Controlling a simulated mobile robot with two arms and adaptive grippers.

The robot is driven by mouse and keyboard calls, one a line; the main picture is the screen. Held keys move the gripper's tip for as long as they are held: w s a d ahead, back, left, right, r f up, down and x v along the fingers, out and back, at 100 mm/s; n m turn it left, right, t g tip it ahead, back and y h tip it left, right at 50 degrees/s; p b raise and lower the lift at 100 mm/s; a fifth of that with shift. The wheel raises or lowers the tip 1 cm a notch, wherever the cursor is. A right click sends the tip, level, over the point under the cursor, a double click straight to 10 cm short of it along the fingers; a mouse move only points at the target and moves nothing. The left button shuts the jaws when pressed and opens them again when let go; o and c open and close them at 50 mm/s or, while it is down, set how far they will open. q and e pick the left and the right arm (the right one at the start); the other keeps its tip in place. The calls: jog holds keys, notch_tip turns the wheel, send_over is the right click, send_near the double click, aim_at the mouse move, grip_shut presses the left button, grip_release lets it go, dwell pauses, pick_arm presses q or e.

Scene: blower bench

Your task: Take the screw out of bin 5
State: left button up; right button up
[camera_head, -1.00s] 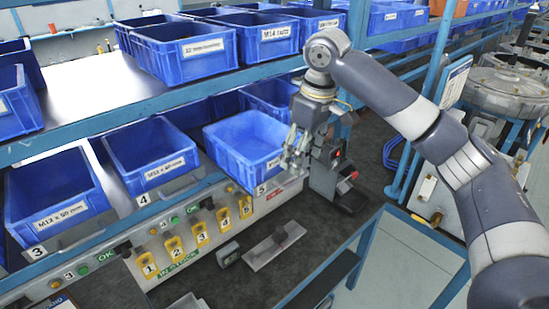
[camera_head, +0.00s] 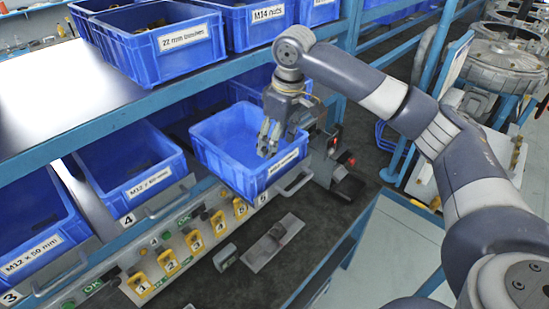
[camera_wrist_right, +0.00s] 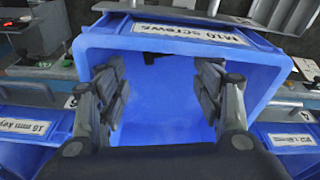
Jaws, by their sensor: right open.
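Bin 5 (camera_head: 222,137) is a blue open bin on the lower shelf, with a white label on its front. In the right wrist view the bin (camera_wrist_right: 185,110) fills the middle and its label reads M10 screws. A small dark item, perhaps the screw (camera_wrist_right: 155,58), lies in the bin near the labelled wall; its shape is unclear. My right gripper (camera_head: 268,145) points down over the front part of bin 5. Its fingers (camera_wrist_right: 160,85) are apart on either side of the view, with nothing between them. My left gripper is not in view.
Blue bins with M12 labels (camera_head: 130,160) stand to the left. The upper shelf (camera_head: 60,110) with more bins (camera_head: 165,50) runs close above and behind. A row of yellow numbered tags (camera_head: 195,240) lines the front rail. A grey plate (camera_head: 272,245) lies on the dark bench below.

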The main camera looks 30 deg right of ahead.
jog(key=shift+f, duration=0.4)
jog(key=f+p, duration=0.1)
jog(key=f, duration=0.1)
jog(key=w+f+p, duration=0.1)
jog(key=f, duration=0.1)
jog(key=shift+w+a+f, duration=0.1)
jog(key=shift+a+f, duration=0.1)
jog(key=shift+f, duration=0.25)
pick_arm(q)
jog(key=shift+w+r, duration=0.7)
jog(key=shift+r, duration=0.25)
pick_arm(e)
jog(key=c, duration=0.9)
